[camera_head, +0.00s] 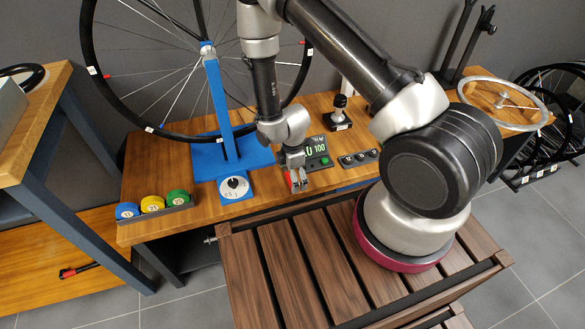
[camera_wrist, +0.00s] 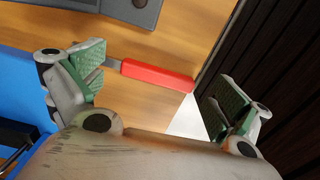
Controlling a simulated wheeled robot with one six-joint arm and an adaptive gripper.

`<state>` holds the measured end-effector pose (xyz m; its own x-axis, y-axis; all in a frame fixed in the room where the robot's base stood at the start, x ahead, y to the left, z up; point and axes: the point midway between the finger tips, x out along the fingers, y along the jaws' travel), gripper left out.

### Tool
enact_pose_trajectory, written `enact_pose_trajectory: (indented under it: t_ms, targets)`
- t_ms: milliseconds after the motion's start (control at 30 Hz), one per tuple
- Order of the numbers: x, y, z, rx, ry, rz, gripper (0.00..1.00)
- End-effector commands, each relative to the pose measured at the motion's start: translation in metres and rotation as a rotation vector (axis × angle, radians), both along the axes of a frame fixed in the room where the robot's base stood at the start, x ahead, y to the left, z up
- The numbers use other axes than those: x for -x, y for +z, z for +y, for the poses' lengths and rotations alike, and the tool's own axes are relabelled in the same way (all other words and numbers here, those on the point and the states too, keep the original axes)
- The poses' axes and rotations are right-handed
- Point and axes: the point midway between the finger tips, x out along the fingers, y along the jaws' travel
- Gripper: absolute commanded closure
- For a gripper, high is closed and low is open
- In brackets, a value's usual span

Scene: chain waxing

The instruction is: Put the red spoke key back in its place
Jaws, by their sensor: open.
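A red-handled tool (camera_wrist: 158,76), which looks like the red spoke key, lies on the wooden bench top in the wrist view. Its grey metal end points left. My gripper (camera_wrist: 155,92) is open, with one green-padded finger to each side of the tool; I cannot tell the height gap. In the head view my gripper (camera_head: 296,182) is low over the bench's front edge, with a bit of red (camera_head: 293,178) showing by it. A dark block with several round labelled spots (camera_head: 360,158) stands to the right; I cannot tell if it holds keys.
A blue wheel stand (camera_head: 220,110) with a dial (camera_head: 235,189) is left of my gripper. A display reading 100 (camera_head: 318,150) stands close behind. A rack (camera_head: 152,216) with blue, yellow and green discs is at the left. A white patch (camera_wrist: 188,122) is beside the tool.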

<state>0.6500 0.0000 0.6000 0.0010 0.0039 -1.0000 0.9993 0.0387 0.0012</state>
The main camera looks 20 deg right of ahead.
Motion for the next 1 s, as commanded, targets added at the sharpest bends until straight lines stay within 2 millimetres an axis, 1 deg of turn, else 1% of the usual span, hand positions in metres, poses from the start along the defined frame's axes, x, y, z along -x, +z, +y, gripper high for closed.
enact_pose_trajectory:
  t_ms: [167,300,400,600,700,933,1000]
  targets:
    - [-0.001,0.035,0.000,-0.001,0.000,-0.004,0.00]
    - [-0.001,0.071,0.000,-0.002,0.001,-0.005,0.00]
    - [0.000,0.090,-0.001,0.000,0.000,-0.001,0.00]
    - [0.000,0.107,-0.001,-0.001,0.001,-0.001,0.00]
    - [0.000,0.111,-0.001,0.000,0.000,0.000,0.00]
    - [0.001,0.113,-0.001,0.003,-0.026,0.003,0.00]
    - [0.008,0.113,-0.008,0.033,-0.084,0.030,0.00]
